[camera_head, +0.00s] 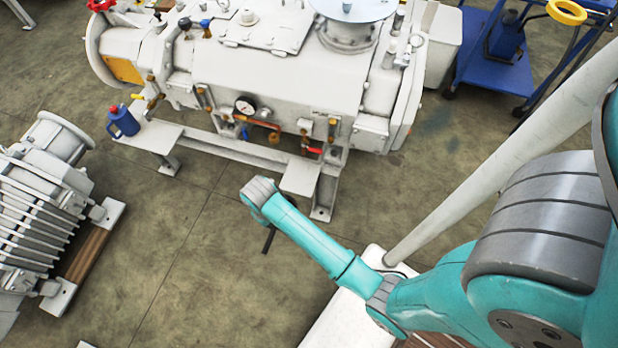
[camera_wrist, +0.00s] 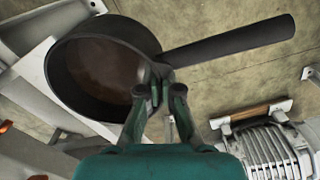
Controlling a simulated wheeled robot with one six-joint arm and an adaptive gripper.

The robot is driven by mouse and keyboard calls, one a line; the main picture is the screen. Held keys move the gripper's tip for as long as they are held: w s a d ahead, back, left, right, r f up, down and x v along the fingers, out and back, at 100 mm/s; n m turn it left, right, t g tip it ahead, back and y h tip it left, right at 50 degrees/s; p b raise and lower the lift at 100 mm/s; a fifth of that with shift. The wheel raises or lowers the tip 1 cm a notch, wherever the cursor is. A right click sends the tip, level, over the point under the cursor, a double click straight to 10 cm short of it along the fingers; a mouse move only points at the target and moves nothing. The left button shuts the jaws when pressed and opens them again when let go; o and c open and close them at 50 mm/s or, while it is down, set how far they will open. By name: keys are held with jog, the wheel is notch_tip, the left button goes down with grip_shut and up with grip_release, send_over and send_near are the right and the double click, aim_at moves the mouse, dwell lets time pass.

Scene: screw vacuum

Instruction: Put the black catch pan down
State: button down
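The black catch pan (camera_wrist: 108,70) is a round, deep pan with a long straight handle, and its inside looks brownish. In the wrist view the handle points right. My gripper (camera_wrist: 160,75) has its fingers closed together on the pan's rim, near where the handle joins. In the head view my wrist (camera_head: 260,192) hides the pan, and only a dark piece of its handle (camera_head: 268,240) shows below my arm. I cannot tell whether the pan touches anything underneath.
The big white vacuum pump (camera_head: 290,75) stands behind on a white frame with a foot (camera_head: 318,200) close to my wrist. A blue jug (camera_head: 122,120) sits on the frame's left plate. A ribbed motor (camera_head: 40,215) is at left, a blue cart (camera_head: 500,55) at back right. Floor (camera_head: 200,270) between is clear.

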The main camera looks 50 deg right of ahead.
jog(key=w+d, duration=0.3)
jog(key=d, duration=0.6)
jog(key=w+d, duration=0.4)
jog(key=d, duration=0.5)
jog(key=shift+s+a+f, duration=0.1)
jog(key=shift+s+f, duration=0.05)
jog(key=shift+f, duration=1.35)
jog(key=shift+s+f, duration=0.1)
jog(key=shift+f, duration=1.4)
jog(key=shift+w+d+f, duration=0.1)
jog(key=shift+d+f, duration=0.1)
jog(key=shift+f, duration=0.3)
jog(key=c, duration=1.3)
grip_release()
jog(key=shift+f, duration=0.15)
notch_tip(320, 180, up, 12)
jog(key=shift+a+r, duration=0.15)
